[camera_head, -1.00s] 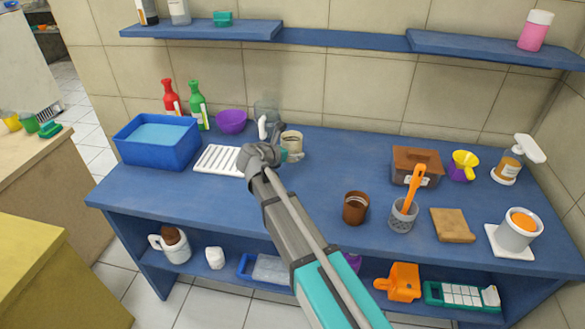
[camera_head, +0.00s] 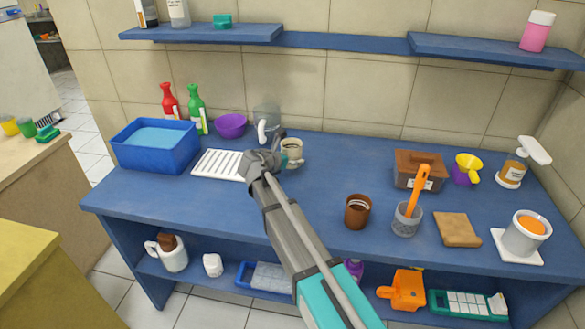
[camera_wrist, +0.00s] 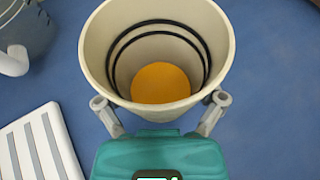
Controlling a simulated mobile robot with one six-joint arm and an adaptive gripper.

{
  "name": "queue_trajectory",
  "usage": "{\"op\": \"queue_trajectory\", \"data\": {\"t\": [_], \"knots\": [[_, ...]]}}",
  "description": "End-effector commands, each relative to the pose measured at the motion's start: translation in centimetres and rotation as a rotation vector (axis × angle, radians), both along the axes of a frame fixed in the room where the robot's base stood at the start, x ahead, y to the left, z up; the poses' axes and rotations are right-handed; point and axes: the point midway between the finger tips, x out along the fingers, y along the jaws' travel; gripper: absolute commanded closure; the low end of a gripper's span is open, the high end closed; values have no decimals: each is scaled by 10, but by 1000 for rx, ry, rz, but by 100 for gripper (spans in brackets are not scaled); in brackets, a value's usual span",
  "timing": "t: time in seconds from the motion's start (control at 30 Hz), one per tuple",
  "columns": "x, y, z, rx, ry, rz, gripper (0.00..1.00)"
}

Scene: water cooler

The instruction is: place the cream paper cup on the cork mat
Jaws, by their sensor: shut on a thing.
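The cream paper cup (camera_head: 292,148) is upright near the back middle of the blue counter, just right of the white slatted rack. In the wrist view the cup (camera_wrist: 100,50) opens toward the camera, showing dark rings inside and an orange bottom. My gripper (camera_wrist: 161,101) has a finger on each side of the cup and is shut on it. In the head view my gripper is partly hidden behind my wrist. I cannot tell whether the cup's base touches the counter. The cork mat (camera_head: 457,230) is a bare brown square at the right of the counter.
A brown cup (camera_head: 358,212), a grey mesh holder (camera_head: 406,222) with an orange utensil and a brown box (camera_head: 419,172) stand between the cream cup and the mat. A white pot (camera_head: 526,236) stands right of the mat. A clear pitcher (camera_head: 266,118) is behind my gripper.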

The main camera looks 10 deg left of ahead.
Motion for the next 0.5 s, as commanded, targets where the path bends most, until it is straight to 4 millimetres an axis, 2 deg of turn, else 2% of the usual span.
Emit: {"op": "queue_trajectory", "data": {"t": [0.03, 0.2, 0.5], "knots": [[2, 1, -8, 0, 0, 0, 57], [1, 0, -23, 0, 0, 0, 57], [1, 0, -32, 0, 0, 0, 57]]}}
